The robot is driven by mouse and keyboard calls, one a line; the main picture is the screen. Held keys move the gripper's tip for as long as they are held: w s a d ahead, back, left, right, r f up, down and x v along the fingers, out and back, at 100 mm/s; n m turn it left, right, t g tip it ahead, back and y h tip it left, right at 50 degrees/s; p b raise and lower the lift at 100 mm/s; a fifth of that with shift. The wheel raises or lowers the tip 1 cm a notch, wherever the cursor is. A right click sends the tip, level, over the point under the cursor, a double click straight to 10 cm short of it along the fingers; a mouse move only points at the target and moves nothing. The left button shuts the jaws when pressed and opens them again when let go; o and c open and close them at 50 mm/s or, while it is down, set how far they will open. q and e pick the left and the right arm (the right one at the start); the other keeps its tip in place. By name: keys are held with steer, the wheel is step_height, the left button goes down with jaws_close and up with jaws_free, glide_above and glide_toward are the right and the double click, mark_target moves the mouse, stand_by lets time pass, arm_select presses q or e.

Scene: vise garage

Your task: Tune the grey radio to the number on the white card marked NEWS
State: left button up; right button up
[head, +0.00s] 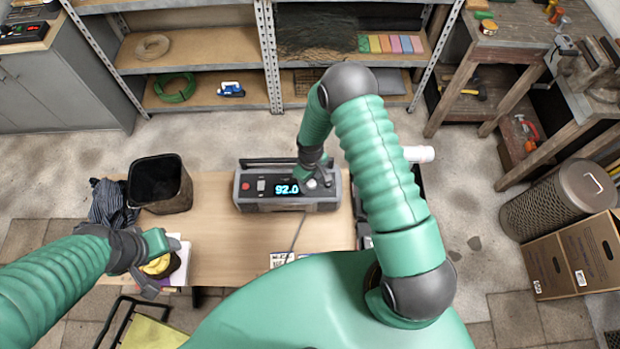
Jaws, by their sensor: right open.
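The grey radio (246,192) stands on the wooden table, and its lit blue display (287,189) reads 92.0. My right gripper (314,181) is open at the radio's right front, over the pale knob (311,184). I cannot tell whether its fingers touch the knob. A white card (280,259) with blue marks lies at the table's front edge, partly hidden by my body. Its print is too small to read, so I cannot tell whether it is the NEWS card. My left gripper (152,265) is at the table's left front, over a yellow thing (158,265) and white paper (183,262).
A black bin (160,184) and a dark striped cloth (110,204) are at the table's left end. A cable (299,230) runs forward from the radio. A dark case and a white cylinder (418,154) are at the right. The table's middle is mostly bare.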

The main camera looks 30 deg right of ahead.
steer(key=shift+s+d+f, duration=0.15)
steer(key=shift+f, duration=0.1)
arm_select(q)
steer(key=shift+s+d+r, duration=0.15)
steer(key=shift+s+d, duration=0.1)
steer(key=shift+d, duration=0.05)
arm_select(e)
steer(key=shift+d, duration=0.1)
steer(key=shift+c, duration=0.3)
steer(key=shift+f, duration=0.1)
steer(key=c, duration=0.5)
jaws_close()
arm_select(q)
steer(key=shift+w+a, duration=0.1)
steer(key=shift+w, duration=0.05)
